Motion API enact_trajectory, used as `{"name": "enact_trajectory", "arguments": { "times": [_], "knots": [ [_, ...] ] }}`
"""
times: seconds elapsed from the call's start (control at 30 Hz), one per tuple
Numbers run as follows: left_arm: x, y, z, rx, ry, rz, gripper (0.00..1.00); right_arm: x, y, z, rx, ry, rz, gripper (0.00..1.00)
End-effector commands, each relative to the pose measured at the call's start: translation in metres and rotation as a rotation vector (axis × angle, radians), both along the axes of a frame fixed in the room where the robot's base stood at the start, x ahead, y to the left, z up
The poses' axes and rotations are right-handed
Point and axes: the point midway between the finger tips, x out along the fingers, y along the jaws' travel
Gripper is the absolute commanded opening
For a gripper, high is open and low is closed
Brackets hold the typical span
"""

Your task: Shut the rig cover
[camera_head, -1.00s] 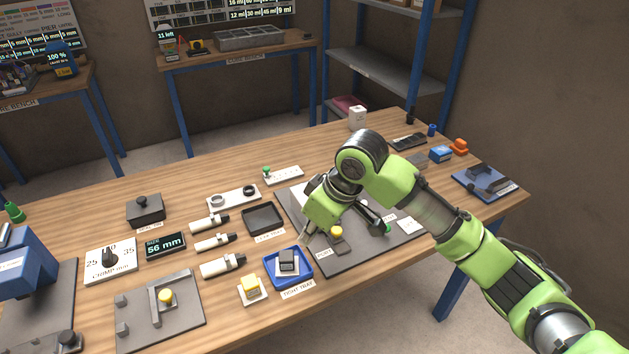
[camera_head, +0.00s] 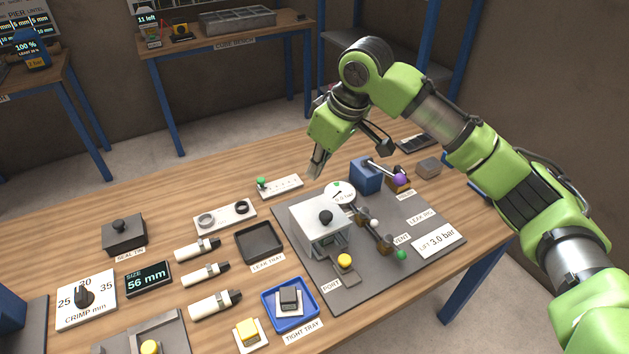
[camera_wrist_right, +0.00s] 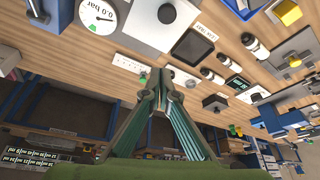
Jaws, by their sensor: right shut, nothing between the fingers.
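The rig's cover is a white box (camera_head: 312,219) with a black knob (camera_head: 325,216) on the grey rig plate (camera_head: 385,275). A small opening with something inside shows at its lower front; I cannot tell how far the cover is shut. A yellow-topped piece (camera_head: 344,261) sits just in front, by the PORT label. The cover also shows in the wrist view (camera_wrist_right: 140,22), with its knob (camera_wrist_right: 167,13). My right gripper (camera_head: 316,172) is shut and empty, in the air behind and above the cover, apart from it; its fingertips show in the wrist view (camera_wrist_right: 172,74). My left gripper is out of view.
The rig plate carries a dial gauge (camera_head: 340,195), a blue block (camera_head: 366,176), a purple-knobbed lever (camera_head: 399,180) and a green vent knob (camera_head: 401,255). Left stand the black leak tray (camera_head: 280,257) and blue tight tray (camera_head: 270,316). A white strip (camera_head: 287,187) lies behind.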

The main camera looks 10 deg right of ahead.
Motion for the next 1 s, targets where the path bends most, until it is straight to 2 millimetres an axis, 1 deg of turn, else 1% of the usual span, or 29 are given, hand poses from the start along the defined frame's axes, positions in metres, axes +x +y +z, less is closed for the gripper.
{"name": "enact_trajectory", "arguments": {
  "times": [0.17,0.5,0.53,0.6,0.7,0.83,1.0],
  "knots": [
    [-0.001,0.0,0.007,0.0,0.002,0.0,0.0,0.005,0.006,-0.023,-0.002,0.004,0.002,0.0],
    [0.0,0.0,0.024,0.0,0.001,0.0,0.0,0.022,0.024,-0.089,0.0,0.004,0.001,0.0],
    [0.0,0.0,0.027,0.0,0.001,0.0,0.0,0.021,0.022,-0.092,-0.002,0.004,-0.001,0.0],
    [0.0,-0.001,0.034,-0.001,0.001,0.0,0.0,0.012,0.011,-0.091,-0.002,0.0,0.001,0.0],
    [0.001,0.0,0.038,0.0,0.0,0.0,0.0,0.003,0.002,-0.094,-0.002,0.001,0.0,0.0],
    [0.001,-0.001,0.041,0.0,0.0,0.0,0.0,-0.004,-0.003,-0.097,-0.001,-0.001,0.001,0.0],
    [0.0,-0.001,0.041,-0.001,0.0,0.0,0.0,-0.006,-0.004,-0.098,0.0,0.0,0.002,0.0]
  ]
}}
